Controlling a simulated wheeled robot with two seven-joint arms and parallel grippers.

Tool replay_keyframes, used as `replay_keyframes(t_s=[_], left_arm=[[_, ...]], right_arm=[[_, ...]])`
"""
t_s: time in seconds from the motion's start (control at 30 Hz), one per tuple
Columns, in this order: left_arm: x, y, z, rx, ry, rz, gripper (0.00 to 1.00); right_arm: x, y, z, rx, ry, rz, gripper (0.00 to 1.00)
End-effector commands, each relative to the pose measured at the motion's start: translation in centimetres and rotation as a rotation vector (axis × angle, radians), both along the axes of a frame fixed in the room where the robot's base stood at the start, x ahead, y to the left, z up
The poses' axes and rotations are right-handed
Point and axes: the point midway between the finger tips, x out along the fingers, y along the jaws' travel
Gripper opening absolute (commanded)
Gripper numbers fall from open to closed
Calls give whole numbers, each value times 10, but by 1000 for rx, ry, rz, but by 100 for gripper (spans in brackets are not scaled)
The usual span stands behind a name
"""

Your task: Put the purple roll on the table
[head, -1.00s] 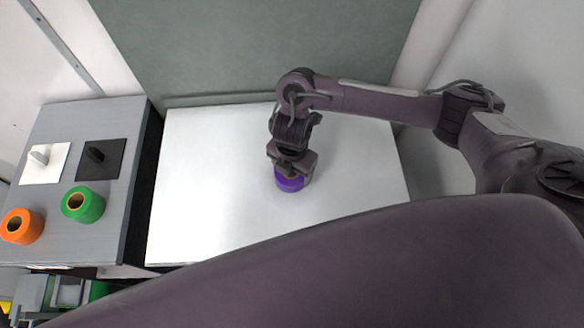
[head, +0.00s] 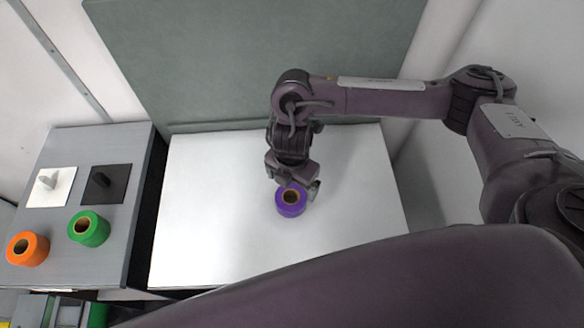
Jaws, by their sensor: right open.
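The purple roll (head: 291,202) stands upright on the white table (head: 215,230), a little right of the table's middle. My left gripper is not in view.
A grey side cabinet (head: 61,224) on the left holds a green roll (head: 89,228), an orange roll (head: 27,249), a white plate (head: 52,187) and a black plate (head: 106,184). A dark gap separates it from the table. A grey-green panel (head: 250,60) stands behind. The table's left side is clear.

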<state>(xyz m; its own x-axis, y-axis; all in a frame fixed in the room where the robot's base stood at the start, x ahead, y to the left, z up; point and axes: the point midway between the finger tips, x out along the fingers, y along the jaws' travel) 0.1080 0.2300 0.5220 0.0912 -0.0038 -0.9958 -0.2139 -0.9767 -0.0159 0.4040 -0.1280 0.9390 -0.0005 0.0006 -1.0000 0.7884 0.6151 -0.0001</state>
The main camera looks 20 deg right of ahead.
Motion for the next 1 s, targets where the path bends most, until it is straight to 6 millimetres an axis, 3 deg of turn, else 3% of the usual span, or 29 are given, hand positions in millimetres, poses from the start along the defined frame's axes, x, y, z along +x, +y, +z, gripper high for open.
replay_keyframes(t_s=[0.1,0.3,1.0], left_arm=[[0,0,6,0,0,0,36],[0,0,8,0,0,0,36],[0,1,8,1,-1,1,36]], right_arm=[[1,-1,23,-1,-5,2,94],[1,0,41,0,-3,1,94],[0,0,45,-1,1,0,94]])
